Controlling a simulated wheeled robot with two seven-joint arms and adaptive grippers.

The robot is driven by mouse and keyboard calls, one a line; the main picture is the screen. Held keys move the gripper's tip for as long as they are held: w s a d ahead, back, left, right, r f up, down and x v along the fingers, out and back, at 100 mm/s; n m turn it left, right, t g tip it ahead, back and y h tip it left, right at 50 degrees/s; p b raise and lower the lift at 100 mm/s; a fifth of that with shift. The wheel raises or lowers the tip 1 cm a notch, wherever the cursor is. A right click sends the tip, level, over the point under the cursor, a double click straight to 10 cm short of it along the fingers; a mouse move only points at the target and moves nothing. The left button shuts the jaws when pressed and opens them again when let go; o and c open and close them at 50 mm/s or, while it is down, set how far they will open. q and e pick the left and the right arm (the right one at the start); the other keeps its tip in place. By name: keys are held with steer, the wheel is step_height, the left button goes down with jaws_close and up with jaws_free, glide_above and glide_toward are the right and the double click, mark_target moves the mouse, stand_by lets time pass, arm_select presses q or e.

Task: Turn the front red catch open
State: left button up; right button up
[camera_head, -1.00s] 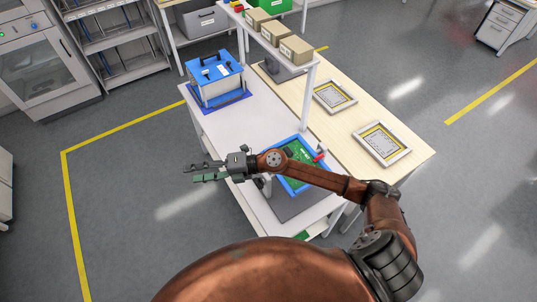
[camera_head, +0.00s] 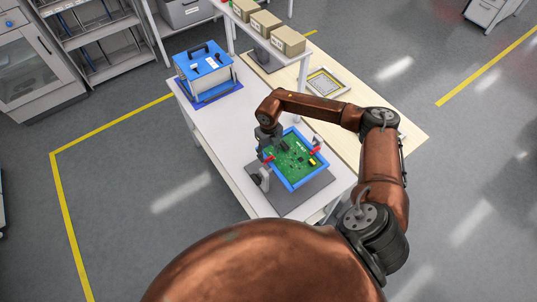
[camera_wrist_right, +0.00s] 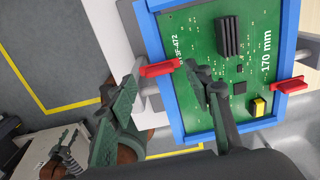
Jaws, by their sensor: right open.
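A green circuit board (camera_head: 293,160) lies in a blue frame (camera_head: 297,187) on a grey plate on the white bench. One red catch (camera_head: 268,158) is at the frame's left edge; it also shows in the wrist view (camera_wrist_right: 160,69). A second red catch (camera_head: 315,149) is at the opposite edge. The pictures do not label which is the front one. My right gripper (camera_head: 268,142) points down over the left catch. In the wrist view its open fingers (camera_wrist_right: 163,76) lie either side of that catch; contact cannot be told. Part of what seems my left gripper (camera_wrist_right: 68,148) shows small and dark.
A blue-lidded box (camera_head: 206,70) stands at the bench's far end. Cardboard boxes (camera_head: 265,24) line a raised shelf behind. A framed panel (camera_head: 325,83) lies on the wooden bench. The white bench (camera_head: 215,120) is clear between box and frame.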

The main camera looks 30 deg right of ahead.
mark_target(269, 159)
steer(key=shift+f, duration=1.25)
steer(key=shift+c, duration=0.5)
steer(key=c, duration=1)
steer(key=shift+c, duration=0.2)
